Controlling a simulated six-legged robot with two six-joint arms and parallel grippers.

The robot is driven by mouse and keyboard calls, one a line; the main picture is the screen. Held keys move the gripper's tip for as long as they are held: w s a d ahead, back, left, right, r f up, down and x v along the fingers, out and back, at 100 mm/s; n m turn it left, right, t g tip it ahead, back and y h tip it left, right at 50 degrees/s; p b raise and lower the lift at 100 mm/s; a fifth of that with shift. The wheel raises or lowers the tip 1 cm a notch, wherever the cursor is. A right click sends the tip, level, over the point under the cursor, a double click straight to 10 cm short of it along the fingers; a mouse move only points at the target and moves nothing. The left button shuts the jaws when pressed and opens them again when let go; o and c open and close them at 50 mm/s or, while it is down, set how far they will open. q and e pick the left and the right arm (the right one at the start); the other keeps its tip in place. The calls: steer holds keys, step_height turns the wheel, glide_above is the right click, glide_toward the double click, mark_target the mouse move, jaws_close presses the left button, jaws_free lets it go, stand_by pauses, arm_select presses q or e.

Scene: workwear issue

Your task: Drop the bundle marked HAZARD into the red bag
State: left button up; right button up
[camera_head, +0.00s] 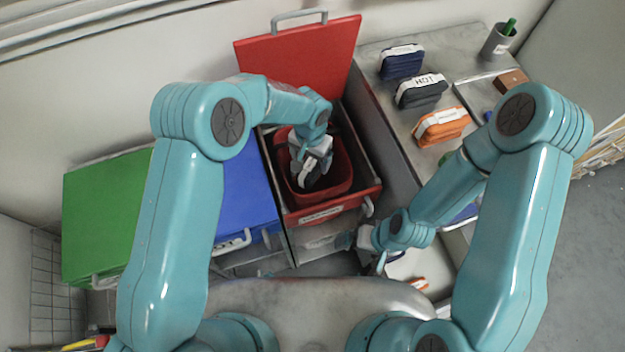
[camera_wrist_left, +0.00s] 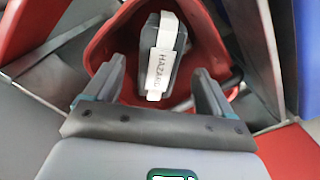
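The bundle marked HAZARD (camera_wrist_left: 160,55) is dark grey with a white lettered band. It is inside the mouth of the red bag (camera_wrist_left: 103,52); whether it rests on the bottom I cannot tell. In the head view the bundle (camera_head: 307,174) shows partly beneath my left gripper (camera_head: 314,158). In the left wrist view my left gripper (camera_wrist_left: 158,92) has its fingers spread, with a gap on each side of the bundle. The red bag (camera_head: 342,170) sits in an open red-lidded bin. My right gripper (camera_head: 374,254) is low, right of the bin; its fingers are unclear.
The raised red lid (camera_head: 300,55) stands behind the bag. Closed green (camera_head: 105,215) and blue (camera_head: 246,195) lids are to the left. A blue bundle (camera_head: 402,62), a dark HOT bundle (camera_head: 420,92) and an orange bundle (camera_head: 441,127) lie on the counter at right.

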stand_by(0.3)
arm_select(q)
step_height(320, 180, up, 16)
steer(key=b, duration=0.1)
steer(key=shift+r+b, duration=0.15)
steer(key=shift+b, duration=0.2)
